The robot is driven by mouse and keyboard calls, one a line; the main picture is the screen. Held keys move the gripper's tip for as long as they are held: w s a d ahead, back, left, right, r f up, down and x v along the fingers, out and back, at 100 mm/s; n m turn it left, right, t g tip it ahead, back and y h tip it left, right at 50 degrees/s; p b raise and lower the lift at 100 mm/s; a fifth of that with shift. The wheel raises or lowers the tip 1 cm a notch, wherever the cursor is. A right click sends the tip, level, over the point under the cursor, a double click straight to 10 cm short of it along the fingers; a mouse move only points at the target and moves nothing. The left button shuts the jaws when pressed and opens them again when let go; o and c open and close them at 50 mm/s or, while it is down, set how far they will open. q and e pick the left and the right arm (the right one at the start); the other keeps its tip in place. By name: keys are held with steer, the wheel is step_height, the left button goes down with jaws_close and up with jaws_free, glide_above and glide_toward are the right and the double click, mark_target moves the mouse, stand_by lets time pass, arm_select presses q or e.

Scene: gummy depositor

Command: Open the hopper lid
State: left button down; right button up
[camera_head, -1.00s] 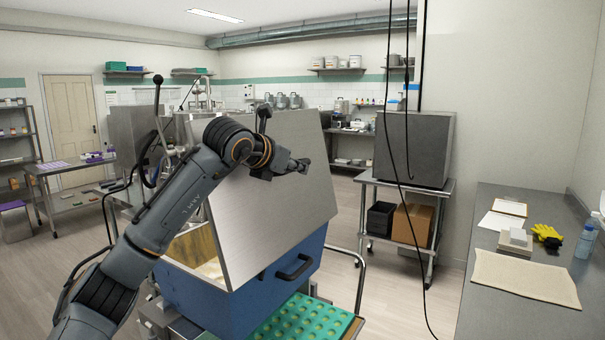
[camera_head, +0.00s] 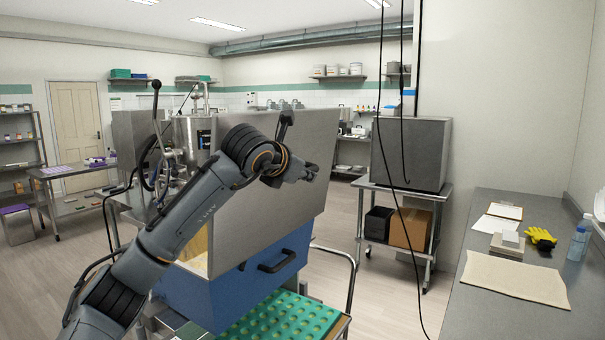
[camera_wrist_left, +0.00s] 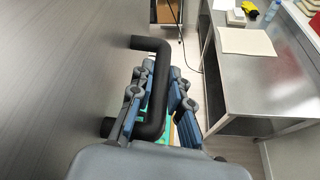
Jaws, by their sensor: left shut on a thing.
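The hopper lid (camera_head: 285,205) is a large grey steel plate, raised and standing steeply over the blue hopper body (camera_head: 240,285). Part of the hopper's opening shows at its left, beside my arm. In the left wrist view the lid's face (camera_wrist_left: 60,80) fills the left side, and a black bar handle (camera_wrist_left: 154,110) stands out from it. My left gripper (camera_wrist_left: 160,75) has its blue-grey fingers on both sides of this handle and is shut on it. In the head view my left gripper (camera_head: 303,172) is at the lid's upper part, with its fingers mostly hidden. My right gripper is not in view.
A green mould tray (camera_head: 285,318) lies in front of the hopper, below another black handle (camera_head: 277,262). A steel cart (camera_head: 412,195) with boxes stands to the right. A steel counter (camera_head: 480,318) runs along the right wall. Black cables hang between them. Floor is free around the cart.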

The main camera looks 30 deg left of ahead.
arm_select(q)
steer(key=shift+a+f, duration=0.1)
steer(key=shift+a, duration=0.05)
steer(key=c, duration=1.3)
jaws_free()
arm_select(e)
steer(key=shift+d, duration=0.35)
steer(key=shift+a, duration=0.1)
arm_select(q)
steer(key=shift+s, duration=0.2)
steer(key=v, duration=1.1)
steer(key=shift+s+r, duration=0.2)
steer(key=shift+r, duration=0.05)
